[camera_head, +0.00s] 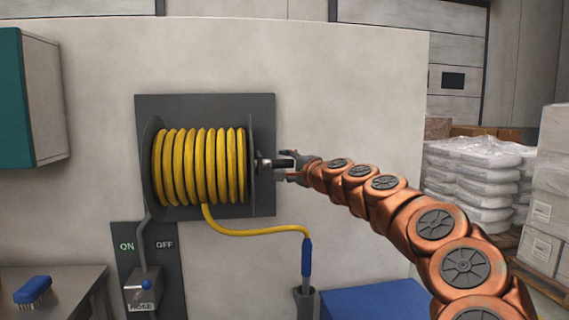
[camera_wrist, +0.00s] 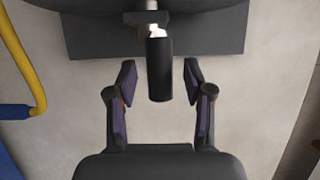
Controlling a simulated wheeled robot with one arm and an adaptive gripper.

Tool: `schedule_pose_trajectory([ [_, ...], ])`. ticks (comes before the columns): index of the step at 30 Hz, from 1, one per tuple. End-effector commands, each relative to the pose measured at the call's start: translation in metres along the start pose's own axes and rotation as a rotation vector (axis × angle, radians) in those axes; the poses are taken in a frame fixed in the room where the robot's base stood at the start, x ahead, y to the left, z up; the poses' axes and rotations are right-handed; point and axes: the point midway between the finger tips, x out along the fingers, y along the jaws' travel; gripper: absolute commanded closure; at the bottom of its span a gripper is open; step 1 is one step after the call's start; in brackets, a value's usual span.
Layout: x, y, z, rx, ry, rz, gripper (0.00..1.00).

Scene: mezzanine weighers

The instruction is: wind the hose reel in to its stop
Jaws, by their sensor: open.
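The hose reel (camera_head: 201,165) is mounted on a dark plate on the pale wall, wound with yellow hose. A length of yellow hose (camera_head: 255,233) hangs from its underside and runs right to a blue nozzle (camera_head: 307,257). The nozzle points down into a dark holder. The reel's crank handle (camera_wrist: 159,68) is a black grip on a metal shaft. My gripper (camera_head: 284,168) is at the right side of the reel by the crank. In the wrist view my gripper (camera_wrist: 160,80) is open, with the black grip between its fingers and a gap on both sides.
An ON/OFF valve panel (camera_head: 167,265) with a hose lever box (camera_head: 143,291) is below the reel. A bench with a blue brush (camera_head: 33,291) stands at left, under a teal-sided cabinet (camera_head: 32,98). A blue box (camera_head: 372,303) and wrapped sacks (camera_head: 472,180) are at right.

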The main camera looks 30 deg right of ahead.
Motion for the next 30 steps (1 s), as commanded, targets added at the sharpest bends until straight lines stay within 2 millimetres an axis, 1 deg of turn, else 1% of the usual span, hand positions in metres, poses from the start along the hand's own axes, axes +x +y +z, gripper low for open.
schedule_pose_trajectory([
  [3, 0.0083, 0.0002, 0.0011, 0.0, -0.002, 0.001, 0.48],
  [6, 0.0111, 0.0001, 0.0016, 0.0, -0.002, 0.0, 0.48],
  [15, 0.0118, 0.0001, 0.0013, 0.0, -0.002, 0.0, 0.49],
  [27, 0.0116, 0.0001, 0.001, 0.0, -0.001, 0.0, 0.91],
  [30, 0.0115, -0.0001, 0.0009, 0.0, -0.001, 0.0, 1.0],
])
